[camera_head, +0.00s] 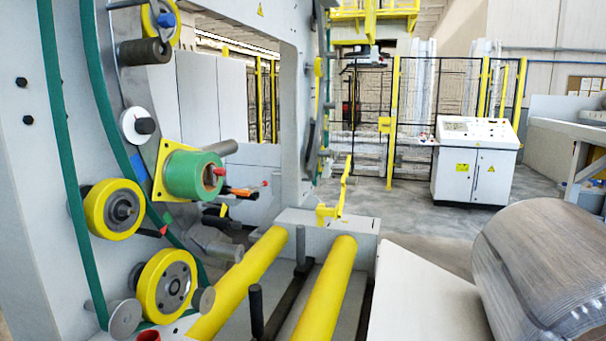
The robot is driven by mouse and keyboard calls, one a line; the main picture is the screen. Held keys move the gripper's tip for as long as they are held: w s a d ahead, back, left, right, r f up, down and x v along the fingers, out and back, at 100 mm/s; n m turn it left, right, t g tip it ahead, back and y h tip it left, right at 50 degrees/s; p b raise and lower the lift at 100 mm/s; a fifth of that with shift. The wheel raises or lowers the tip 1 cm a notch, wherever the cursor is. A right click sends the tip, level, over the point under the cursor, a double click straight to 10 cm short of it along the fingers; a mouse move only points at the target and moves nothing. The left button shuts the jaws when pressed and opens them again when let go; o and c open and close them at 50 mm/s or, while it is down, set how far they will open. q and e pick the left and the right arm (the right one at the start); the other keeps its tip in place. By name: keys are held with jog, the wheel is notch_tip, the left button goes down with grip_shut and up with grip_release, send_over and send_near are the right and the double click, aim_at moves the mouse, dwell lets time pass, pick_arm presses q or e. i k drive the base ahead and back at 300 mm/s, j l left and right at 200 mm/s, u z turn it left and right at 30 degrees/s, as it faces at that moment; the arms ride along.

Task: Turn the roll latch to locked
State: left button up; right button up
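A green roll (190,174) sits on a yellow square plate (160,172) on the wrapping machine's ring, left of the picture's middle. A small red piece (220,171) shows at the roll's core, on its right end; it may be the roll latch, but it is too small to tell how it is turned. An orange and black lever-like part (240,192) sticks out just right of the roll. Neither of my grippers is in view.
Yellow wheels (114,210) and a dark green belt (66,130) are on the machine's left side. Two yellow rollers (325,290) run along the front. A white control console (475,160) and open floor lie behind.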

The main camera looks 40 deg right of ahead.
aim_at(215, 172)
jog(key=z, duration=0.9)
